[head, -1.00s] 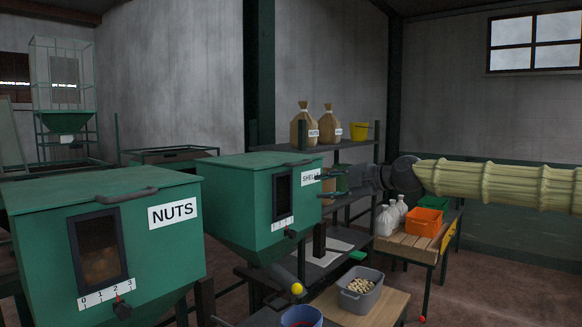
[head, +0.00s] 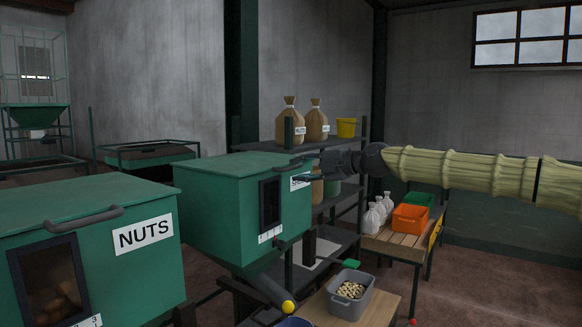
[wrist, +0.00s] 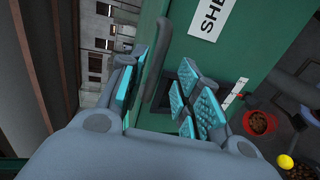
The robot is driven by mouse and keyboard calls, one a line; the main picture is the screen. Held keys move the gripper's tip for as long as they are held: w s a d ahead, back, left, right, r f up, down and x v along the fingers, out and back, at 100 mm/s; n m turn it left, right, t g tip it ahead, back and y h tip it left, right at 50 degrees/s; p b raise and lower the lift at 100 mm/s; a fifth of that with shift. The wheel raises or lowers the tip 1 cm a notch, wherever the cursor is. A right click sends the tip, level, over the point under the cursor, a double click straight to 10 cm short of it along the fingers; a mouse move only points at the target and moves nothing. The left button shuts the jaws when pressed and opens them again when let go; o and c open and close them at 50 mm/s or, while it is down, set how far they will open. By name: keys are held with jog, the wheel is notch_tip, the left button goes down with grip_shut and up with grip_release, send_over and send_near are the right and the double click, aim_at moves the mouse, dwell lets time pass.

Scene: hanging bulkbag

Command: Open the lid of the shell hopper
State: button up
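The shell hopper (head: 215,215) is a green box with a dark front window, left of centre in the head view. Its lid (head: 225,165) lies flat and closed. The dark lid handle (wrist: 158,75) shows in the wrist view, with the white label (wrist: 212,15) to its right. My gripper (head: 307,172) is at the lid's front edge in the head view, partly covering the label. In the wrist view my gripper (wrist: 165,78) is open, its teal-padded fingers on either side of the handle. I cannot tell whether either finger touches it.
The nuts hopper (head: 90,255) stands close at the left. A grey tub (head: 348,296) sits low in front; an orange crate (head: 410,217) is on a table at right.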

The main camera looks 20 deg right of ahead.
aim_at(295, 168)
jog(key=shift+w+a+r+p, duration=0.15)
jog(key=shift+a+r+p, duration=0.05)
jog(key=shift+r+p, duration=0.1)
jog(key=shift+w+a, duration=0.25)
jog(key=x, duration=0.2)
jog(key=shift+w+a+f+p, duration=0.1)
jog(key=shift+w+f+p, duration=0.15)
jog(key=shift+p, duration=0.1)
jog(key=shift+s+r, duration=0.1)
jog(key=shift+s, duration=0.1)
jog(key=shift+w, duration=0.1)
jog(key=c, duration=0.3)
grip_shut()
